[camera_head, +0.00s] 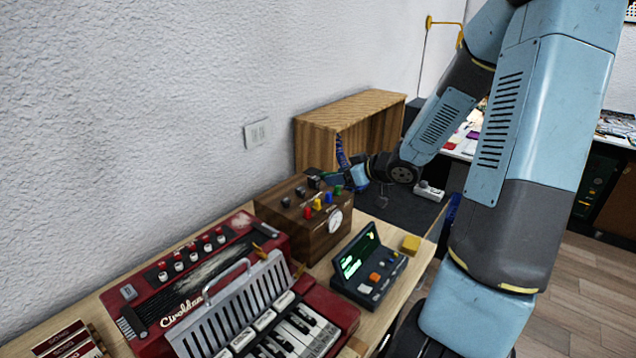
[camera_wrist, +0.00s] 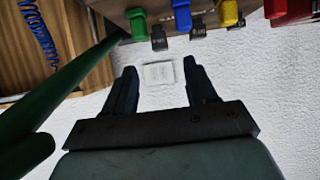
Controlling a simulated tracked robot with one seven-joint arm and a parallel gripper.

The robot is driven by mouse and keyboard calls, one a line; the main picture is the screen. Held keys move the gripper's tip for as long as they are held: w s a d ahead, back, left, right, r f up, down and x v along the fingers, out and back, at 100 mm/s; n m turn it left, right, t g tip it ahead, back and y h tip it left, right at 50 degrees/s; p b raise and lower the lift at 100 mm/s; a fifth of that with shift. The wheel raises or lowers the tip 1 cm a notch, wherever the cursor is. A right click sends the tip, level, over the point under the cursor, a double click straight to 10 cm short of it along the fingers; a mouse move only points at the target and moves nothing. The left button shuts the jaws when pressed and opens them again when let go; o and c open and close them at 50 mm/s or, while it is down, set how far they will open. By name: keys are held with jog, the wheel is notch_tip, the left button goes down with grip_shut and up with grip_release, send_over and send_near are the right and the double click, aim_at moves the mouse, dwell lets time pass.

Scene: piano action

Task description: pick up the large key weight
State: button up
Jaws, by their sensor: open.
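Several small dark grey pieces stand by the coloured knobs of the wooden box (camera_head: 330,236). One with a pale marking (camera_wrist: 158,38) shows between the green and blue knobs in the wrist view, and another (camera_wrist: 197,27) is beside it. They look like weights, but I cannot tell for sure which is the large key weight. In the head view similar dark pieces (camera_head: 286,203) show on the box top. My gripper (camera_head: 314,177) is at the far right end of the box. In the wrist view my gripper (camera_wrist: 160,72) is open, with nothing between its fingers.
A red accordion (camera_head: 208,262) and a small dark console with a green screen (camera_head: 368,266) stand in front of the box. An open wooden crate (camera_head: 349,108) is behind. A wall outlet (camera_head: 257,134) is on the wall.

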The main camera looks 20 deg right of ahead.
aim_at(319, 179)
jog(key=shift+x, duration=5.5)
jog(key=shift+w+r, duration=0.1)
jog(key=shift+r, duration=0.05)
jog(key=shift+c, duration=0.2)
grip_shut()
